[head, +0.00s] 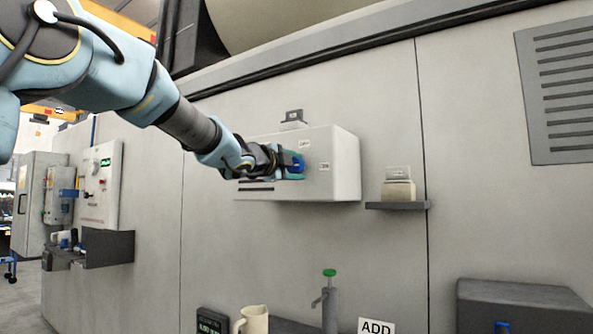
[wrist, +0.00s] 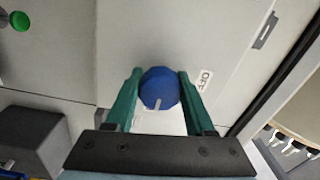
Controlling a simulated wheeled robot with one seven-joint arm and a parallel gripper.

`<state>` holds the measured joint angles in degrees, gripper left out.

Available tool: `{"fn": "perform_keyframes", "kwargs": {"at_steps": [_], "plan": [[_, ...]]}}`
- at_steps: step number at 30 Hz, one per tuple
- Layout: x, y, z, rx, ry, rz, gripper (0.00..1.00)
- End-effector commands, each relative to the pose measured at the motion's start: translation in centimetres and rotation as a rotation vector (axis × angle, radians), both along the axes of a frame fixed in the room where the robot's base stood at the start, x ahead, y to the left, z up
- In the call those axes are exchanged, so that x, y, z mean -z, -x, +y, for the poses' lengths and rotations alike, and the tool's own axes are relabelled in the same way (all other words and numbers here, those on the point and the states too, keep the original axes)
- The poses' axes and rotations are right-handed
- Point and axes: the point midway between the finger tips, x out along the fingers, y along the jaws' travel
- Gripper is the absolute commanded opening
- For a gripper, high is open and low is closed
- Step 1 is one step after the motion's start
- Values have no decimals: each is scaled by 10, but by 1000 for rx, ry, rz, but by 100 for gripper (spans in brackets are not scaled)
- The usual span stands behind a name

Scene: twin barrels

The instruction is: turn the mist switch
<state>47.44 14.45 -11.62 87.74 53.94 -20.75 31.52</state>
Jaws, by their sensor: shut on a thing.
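The mist switch is a round blue knob (wrist: 160,88) with a pale pointer mark, seen in the middle of the wrist view. In the head view the blue knob (head: 298,163) shows at the tip of my gripper, on the front of a white wall box (head: 335,170). My gripper (wrist: 158,90) has its two green fingers on either side of the knob, shut on it. In the head view my gripper (head: 290,165) reaches the box from the left. An "OFF" label (wrist: 205,80) is beside the knob. The fingers and arm hide part of the box.
A small shelf (head: 398,205) with a beige block is right of the box. Below are a green-topped tap (head: 329,300), a cream jug (head: 252,320) and an "ADD" sign (head: 376,326). A dark box (head: 520,305) is at the lower right.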

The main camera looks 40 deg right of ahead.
Motion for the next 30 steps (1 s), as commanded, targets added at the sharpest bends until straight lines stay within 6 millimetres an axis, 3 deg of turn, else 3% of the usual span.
{"fn": "perform_keyframes", "kwargs": {"at_steps": [14,15,23,30], "plan": [[1,-1,0,-1,-6,-15,0],[1,-1,0,-1,-6,-14,56],[0,0,0,0,-5,-13,84],[0,0,1,0,-4,-14,84]]}}
